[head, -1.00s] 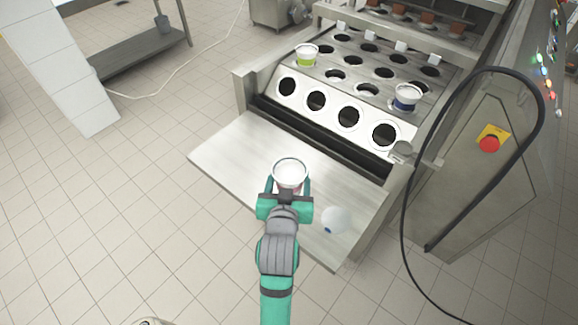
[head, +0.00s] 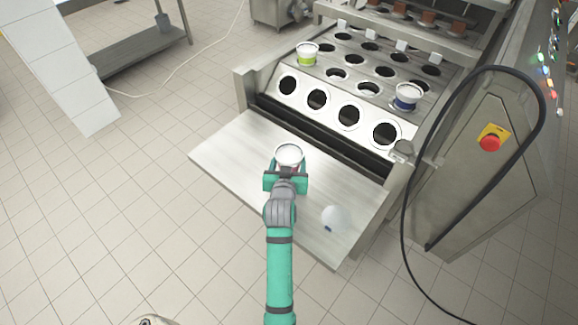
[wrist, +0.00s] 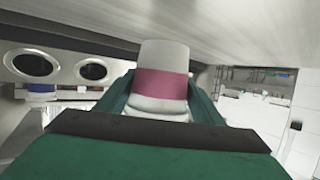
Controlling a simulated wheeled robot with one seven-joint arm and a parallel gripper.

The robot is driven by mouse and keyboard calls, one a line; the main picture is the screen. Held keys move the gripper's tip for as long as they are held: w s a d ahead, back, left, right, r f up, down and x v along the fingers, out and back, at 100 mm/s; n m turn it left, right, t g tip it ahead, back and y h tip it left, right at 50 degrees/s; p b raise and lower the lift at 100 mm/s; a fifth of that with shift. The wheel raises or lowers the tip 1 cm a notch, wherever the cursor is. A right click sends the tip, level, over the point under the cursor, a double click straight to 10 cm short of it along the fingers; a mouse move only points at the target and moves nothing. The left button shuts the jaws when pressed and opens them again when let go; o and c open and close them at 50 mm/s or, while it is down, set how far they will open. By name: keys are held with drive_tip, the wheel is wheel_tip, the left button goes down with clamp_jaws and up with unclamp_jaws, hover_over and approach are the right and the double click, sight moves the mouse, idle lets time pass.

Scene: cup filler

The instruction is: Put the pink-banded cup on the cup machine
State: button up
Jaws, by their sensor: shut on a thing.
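My gripper (head: 287,170) is shut on the pink-banded cup (head: 289,153) above the machine's front shelf. In the wrist view the cup (wrist: 163,58) is white with a broad pink band, and green fingers (wrist: 160,108) hold it on both sides. In the head view the cup's open white rim faces up. The cup machine (head: 352,62) stands beyond the cup, with rows of round holes in its plate and a sloped front. A green-banded cup (head: 307,55) sits in a hole at its left. A blue-banded cup (head: 407,97) sits in one at its right.
A white cup-like object with a small blue patch (head: 336,218) lies on the metal shelf (head: 225,158), right of my arm. A side panel with a red button (head: 490,143) and a black cable (head: 403,205) are at the right. The shelf's left part is clear.

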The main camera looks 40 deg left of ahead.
drive_tip(key=shift+f, duration=1.45)
drive_tip(key=shift+f, duration=0.1)
drive_tip(key=o, duration=1.3)
drive_tip(key=shift+f, duration=0.1)
